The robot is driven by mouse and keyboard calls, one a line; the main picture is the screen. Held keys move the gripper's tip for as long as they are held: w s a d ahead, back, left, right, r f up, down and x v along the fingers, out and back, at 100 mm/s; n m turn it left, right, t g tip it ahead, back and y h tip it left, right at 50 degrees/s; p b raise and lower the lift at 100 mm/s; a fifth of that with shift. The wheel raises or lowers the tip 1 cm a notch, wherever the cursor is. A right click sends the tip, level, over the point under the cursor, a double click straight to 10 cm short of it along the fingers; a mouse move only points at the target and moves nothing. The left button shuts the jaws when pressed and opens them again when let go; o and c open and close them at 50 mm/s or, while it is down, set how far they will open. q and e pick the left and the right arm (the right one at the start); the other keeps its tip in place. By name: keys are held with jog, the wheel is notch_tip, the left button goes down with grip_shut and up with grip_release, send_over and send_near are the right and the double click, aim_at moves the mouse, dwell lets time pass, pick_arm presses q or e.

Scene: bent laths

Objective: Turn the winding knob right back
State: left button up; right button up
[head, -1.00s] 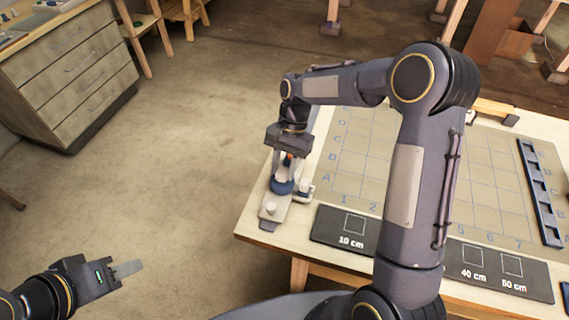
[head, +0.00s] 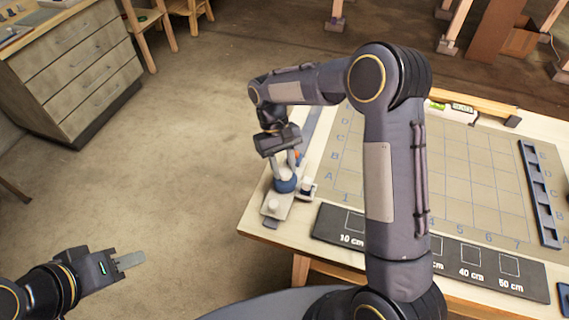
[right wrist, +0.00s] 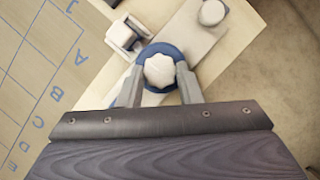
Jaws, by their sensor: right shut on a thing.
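The winding knob is a pale lobed knob (right wrist: 160,71) on a round blue base (head: 285,184) at the table's left edge. It sits on a light grey plate (right wrist: 195,38) that also carries a small round white stud (right wrist: 212,12). My right gripper (head: 287,170) points down onto the knob. In the right wrist view its two fingers stand on either side of the knob, shut on it. My left gripper (head: 130,261) is at the lower left, over the floor and away from the table. Its jaws show edge-on, so their opening cannot be told.
A small white block (right wrist: 122,35) stands beside the blue base. The table bears a lettered grid mat (head: 470,170), a dark strip marked in centimetres (head: 480,266) and a dark slotted rail (head: 540,192). A drawer cabinet (head: 75,75) stands at the upper left. Open floor lies between.

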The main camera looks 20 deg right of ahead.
jog(key=n+h, duration=0.1)
jog(key=n, duration=0.2)
jog(key=shift+a+n+t, duration=0.15)
jog(key=shift+n+t, duration=0.15)
jog(key=shift+n, duration=0.1)
jog(key=n, duration=0.1)
jog(key=n+t+h, duration=0.1)
jog(key=n, duration=0.1)
jog(key=shift+s+a+n, duration=0.15)
jog(key=shift+n, duration=0.15)
jog(key=n, duration=0.2)
jog(key=n+t+h+b, duration=0.1)
jog(key=n, duration=0.1)
jog(key=shift+s+n, duration=0.2)
jog(key=shift+n, duration=0.1)
jog(key=shift+s+a+n+t, duration=0.1)
jog(key=shift+n+t, duration=0.8)
jog(key=shift+n, duration=0.8)
jog(key=o, duration=1)
jog(key=shift+h, duration=0.3)
jog(key=b+v, duration=0.1)
jog(key=v, duration=0.6)
jog(key=shift+a+r, duration=0.15)
jog(key=shift+r, duration=0.25)
